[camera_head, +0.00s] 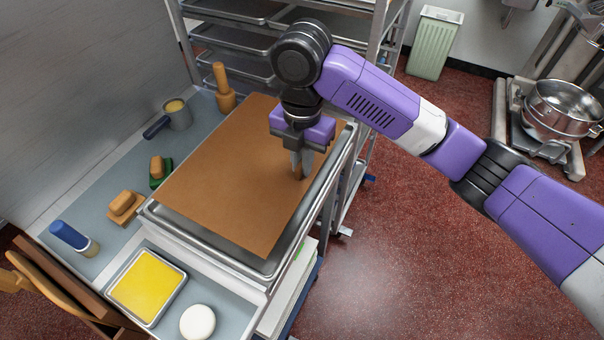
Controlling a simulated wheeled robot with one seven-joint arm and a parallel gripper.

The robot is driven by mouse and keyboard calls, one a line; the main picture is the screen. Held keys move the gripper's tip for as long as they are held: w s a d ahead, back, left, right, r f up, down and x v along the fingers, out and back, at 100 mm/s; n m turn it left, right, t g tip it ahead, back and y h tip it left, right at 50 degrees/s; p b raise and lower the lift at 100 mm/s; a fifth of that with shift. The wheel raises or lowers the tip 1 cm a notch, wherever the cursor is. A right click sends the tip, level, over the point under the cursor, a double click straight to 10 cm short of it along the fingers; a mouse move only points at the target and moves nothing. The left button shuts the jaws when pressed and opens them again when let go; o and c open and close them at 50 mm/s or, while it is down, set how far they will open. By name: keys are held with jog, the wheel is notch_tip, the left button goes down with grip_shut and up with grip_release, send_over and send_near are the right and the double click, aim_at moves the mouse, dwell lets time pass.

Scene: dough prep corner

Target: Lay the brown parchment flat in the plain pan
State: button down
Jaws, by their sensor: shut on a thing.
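The brown parchment (220,178) lies spread over the plain metal pan (215,250) and hides most of it. The pan's rim shows along the front and right side; the parchment covers its far left side. The sheet looks mostly flat, but I cannot tell whether it rests on the pan's floor or on its rim. My gripper (301,171) points down at the sheet's right edge, with its fingers shut on the parchment there. The fingers hide a little of that edge.
Left on the counter are a small pot (178,114), a wooden tool (223,90), brushes (122,205) and a blue-capped item (74,238). In front are a yellow-filled tray (148,286) and a white round item (197,322). A metal rack (345,22) stands behind.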

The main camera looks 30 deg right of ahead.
jog(key=shift+f, duration=2.15)
jog(key=c, duration=1.5)
grip_release()
jog(key=shift+f, duration=0.1)
notch_tip(320, 180, up, 12)
jog(key=shift+r, duration=0.15)
